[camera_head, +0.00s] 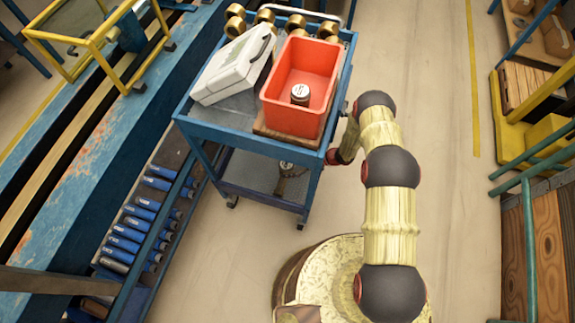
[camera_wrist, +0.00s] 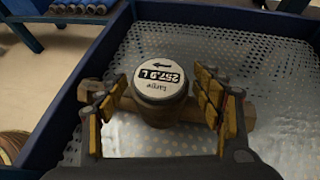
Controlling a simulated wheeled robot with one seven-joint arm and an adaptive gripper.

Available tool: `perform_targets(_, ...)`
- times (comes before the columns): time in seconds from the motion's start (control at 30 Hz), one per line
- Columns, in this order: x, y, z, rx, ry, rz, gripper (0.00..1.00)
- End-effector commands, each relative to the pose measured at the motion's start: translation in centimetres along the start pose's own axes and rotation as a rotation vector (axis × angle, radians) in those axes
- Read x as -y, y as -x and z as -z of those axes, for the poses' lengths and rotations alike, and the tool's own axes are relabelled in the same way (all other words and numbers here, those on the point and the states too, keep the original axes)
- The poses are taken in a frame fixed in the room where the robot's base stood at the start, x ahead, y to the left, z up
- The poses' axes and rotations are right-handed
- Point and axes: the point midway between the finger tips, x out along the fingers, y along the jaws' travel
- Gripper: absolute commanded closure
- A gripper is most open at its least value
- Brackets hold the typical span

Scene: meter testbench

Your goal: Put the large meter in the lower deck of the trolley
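The large meter (camera_wrist: 161,80) has a round pale face reading "large" and "257.9 L", upside down in the wrist view, and a brass pipe body. It appears to rest upright on the perforated lower deck (camera_wrist: 225,45) of the trolley. My gripper (camera_wrist: 160,112) is open, with its yellow-padded fingers on either side of the meter and visible gaps to its round head. In the head view the meter (camera_head: 291,168) shows partly under the upper deck's edge, above the lower deck (camera_head: 250,172). My gripper is hidden there beneath the trolley's upper deck.
The blue trolley's upper deck (camera_head: 232,108) holds a red bin (camera_head: 309,75) with a small meter (camera_head: 300,93) inside, a white case (camera_head: 235,65) and several brass pieces (camera_head: 236,20). Blue posts frame the lower deck. The floor (camera_head: 440,90) right of the trolley is clear.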

Motion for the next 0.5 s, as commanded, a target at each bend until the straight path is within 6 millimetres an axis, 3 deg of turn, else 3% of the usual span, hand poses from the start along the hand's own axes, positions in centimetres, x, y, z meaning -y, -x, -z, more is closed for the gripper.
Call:
perform_targets(0.4, 0.0, 0.2, -0.3, 0.000, 0.000, 0.000, 0.29)
perform_targets(0.5, 0.1, 1.5, -0.3, 0.000, 0.000, 0.002, 0.29)
